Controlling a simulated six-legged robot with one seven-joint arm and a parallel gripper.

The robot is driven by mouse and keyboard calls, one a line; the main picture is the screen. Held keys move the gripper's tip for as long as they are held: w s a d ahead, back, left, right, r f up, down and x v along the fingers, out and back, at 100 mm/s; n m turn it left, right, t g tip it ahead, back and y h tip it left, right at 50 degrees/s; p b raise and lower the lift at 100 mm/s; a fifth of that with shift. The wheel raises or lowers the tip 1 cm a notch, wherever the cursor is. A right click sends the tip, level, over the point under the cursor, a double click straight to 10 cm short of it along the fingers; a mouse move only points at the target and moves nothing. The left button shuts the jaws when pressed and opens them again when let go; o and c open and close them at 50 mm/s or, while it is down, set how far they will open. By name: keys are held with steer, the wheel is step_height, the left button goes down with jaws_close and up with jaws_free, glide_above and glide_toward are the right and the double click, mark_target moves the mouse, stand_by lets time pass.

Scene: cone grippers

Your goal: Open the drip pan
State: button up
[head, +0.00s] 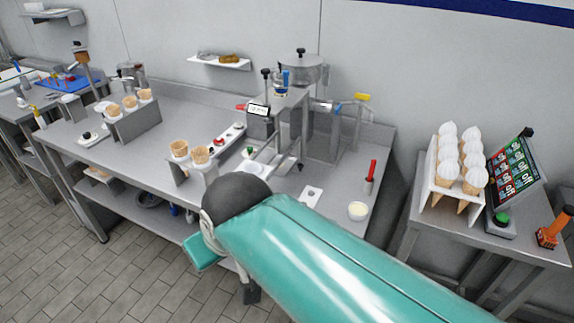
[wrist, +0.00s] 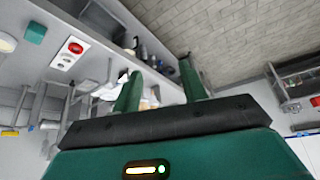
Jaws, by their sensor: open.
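The grey metal machine (head: 318,135) stands against the wall at the back of the steel counter (head: 335,205). I cannot make out the drip pan for certain; my teal arm covers the counter's front edge below the machine in the head view. My gripper (wrist: 160,82) is open, its two green fingers apart with nothing clearly held between them. In the wrist view the counter and lower shelf appear tilted beyond the fingers.
Cone holders (head: 135,118) stand at the counter's left. A red-handled tool (head: 371,172) and a small cream bowl (head: 358,211) are at its right. A separate right table (head: 445,226) carries a rack of filled cones (head: 462,160) and a screen (head: 512,168). The tiled floor at left is clear.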

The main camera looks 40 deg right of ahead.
steer(key=w+d+r+m+h, duration=0.1)
steer(key=w+d+r, duration=0.2)
steer(key=w+d, duration=0.55)
steer(key=m+g, duration=0.1)
steer(key=m, duration=0.2)
glide_above(301, 165)
steer(key=s+a, duration=0.2)
steer(key=s, duration=0.3)
step_height(301, 165, down, 10)
steer(key=shift+h, duration=0.4)
steer(key=x, duration=1.3)
steer(key=shift+s+a+f, duration=0.1)
steer(key=shift+s+f, duration=0.15)
steer(key=shift+f, duration=0.3)
steer(key=shift+g, duration=0.3)
jaws_close()
